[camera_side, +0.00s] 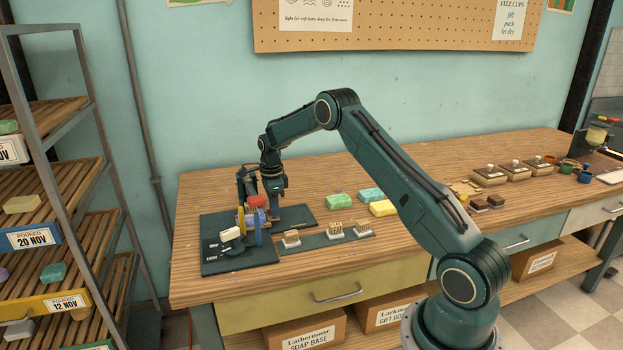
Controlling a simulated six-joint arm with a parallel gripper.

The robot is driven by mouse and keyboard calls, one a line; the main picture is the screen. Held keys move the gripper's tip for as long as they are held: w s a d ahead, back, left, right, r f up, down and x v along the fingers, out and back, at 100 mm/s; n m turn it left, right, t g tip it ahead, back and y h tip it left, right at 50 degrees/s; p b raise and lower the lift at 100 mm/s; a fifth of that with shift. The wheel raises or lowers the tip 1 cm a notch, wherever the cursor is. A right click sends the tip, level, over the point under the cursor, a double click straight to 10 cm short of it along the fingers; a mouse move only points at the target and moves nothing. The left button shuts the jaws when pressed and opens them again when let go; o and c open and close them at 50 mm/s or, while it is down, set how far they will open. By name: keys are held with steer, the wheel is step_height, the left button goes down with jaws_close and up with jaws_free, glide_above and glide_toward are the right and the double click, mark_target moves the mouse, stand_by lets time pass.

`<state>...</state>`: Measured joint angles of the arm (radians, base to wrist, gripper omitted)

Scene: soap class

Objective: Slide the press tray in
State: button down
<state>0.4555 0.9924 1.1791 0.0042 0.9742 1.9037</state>
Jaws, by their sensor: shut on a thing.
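The small press (258,238), with blue and yellow upright parts and a red piece on top, stands on a dark mat (239,258) at the left end of the bench. A pale soap-like block (231,234) sits low at its front left. The press tray cannot be told clearly from the press parts at this size. My gripper (272,197) points down at the back right of the press, close to the red piece. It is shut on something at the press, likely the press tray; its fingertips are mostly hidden.
A dark strip (312,242) with several stamps or brushes lies right of the mat. Green, blue and yellow soap bars (339,201) lie behind it. Boxes and cups (515,171) stand farther right. A shelf rack (60,220) stands left of the bench.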

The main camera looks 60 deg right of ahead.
steer(key=shift+w+a, duration=0.2)
steer(key=c, duration=1.2)
jaws_free()
steer(key=shift+d+r, duration=0.1)
steer(key=shift+r, duration=0.3)
step_height(320, 180, up, 13)
